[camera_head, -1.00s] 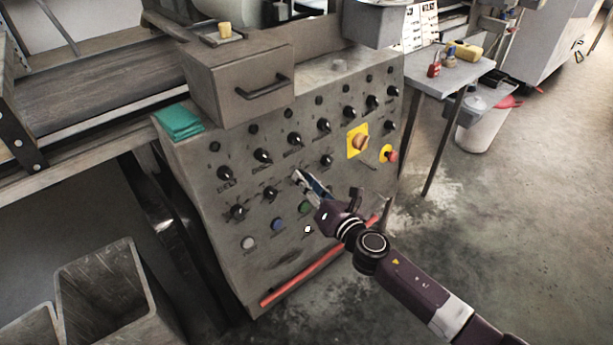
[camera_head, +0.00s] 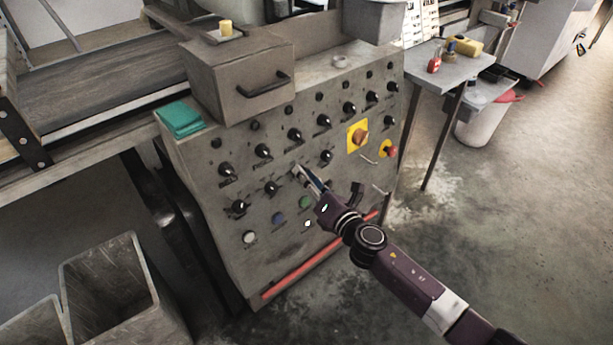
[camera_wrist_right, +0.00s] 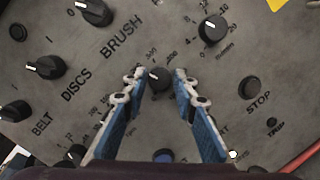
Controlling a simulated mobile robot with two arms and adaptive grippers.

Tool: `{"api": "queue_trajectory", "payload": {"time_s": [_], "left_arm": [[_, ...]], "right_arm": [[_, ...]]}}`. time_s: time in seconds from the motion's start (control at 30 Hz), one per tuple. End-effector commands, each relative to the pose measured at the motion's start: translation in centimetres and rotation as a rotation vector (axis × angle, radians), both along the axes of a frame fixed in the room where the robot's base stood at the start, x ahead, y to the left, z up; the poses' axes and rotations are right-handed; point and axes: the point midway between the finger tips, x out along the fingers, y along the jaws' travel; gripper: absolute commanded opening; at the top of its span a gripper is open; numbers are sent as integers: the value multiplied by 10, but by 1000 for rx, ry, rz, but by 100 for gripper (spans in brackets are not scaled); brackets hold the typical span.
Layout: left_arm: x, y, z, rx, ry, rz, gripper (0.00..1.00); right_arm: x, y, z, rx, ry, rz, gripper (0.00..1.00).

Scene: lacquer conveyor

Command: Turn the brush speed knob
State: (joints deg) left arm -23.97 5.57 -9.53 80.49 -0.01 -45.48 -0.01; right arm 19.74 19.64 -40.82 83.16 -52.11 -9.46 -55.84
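The brush speed knob (camera_wrist_right: 158,78) is a small dark round knob with a printed scale, in line with the BRUSH label in the right wrist view. My right gripper (camera_wrist_right: 158,84) is open, with its blue fingers on either side of this knob. Gaps show between the knob and both fingertips; I cannot tell how far the tips are from the panel. In the head view the right gripper (camera_head: 304,176) is at the lower knob row of the grey control panel (camera_head: 345,205) and largely hides the knob. My left gripper is not in view.
Nearby are the BRUSH switch (camera_wrist_right: 95,12), another scaled knob (camera_wrist_right: 212,30), a green button (camera_head: 305,202) and a blue button (camera_head: 278,219). A yellow-backed rotary switch (camera_head: 358,136) and a red stop button (camera_head: 390,150) are at right. A drawer box (camera_head: 240,80) juts out above.

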Motion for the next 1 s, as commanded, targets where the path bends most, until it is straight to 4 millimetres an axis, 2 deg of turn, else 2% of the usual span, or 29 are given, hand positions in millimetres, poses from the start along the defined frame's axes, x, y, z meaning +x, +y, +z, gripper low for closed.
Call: {"api": "queue_trajectory", "payload": {"time_s": [0.03,0.1,0.37,0.53,0.67,1.0], "left_arm": [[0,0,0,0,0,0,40],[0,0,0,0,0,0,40],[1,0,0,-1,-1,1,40],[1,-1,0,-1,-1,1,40],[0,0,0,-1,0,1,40],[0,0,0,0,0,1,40]], "right_arm": [[0,0,0,0,0,0,34],[0,0,0,-1,0,0,41],[0,0,0,-1,0,1,41],[-10,-5,0,-1,1,1,41],[-28,-13,1,-3,1,1,41],[-88,-42,7,-1,2,1,41]]}}
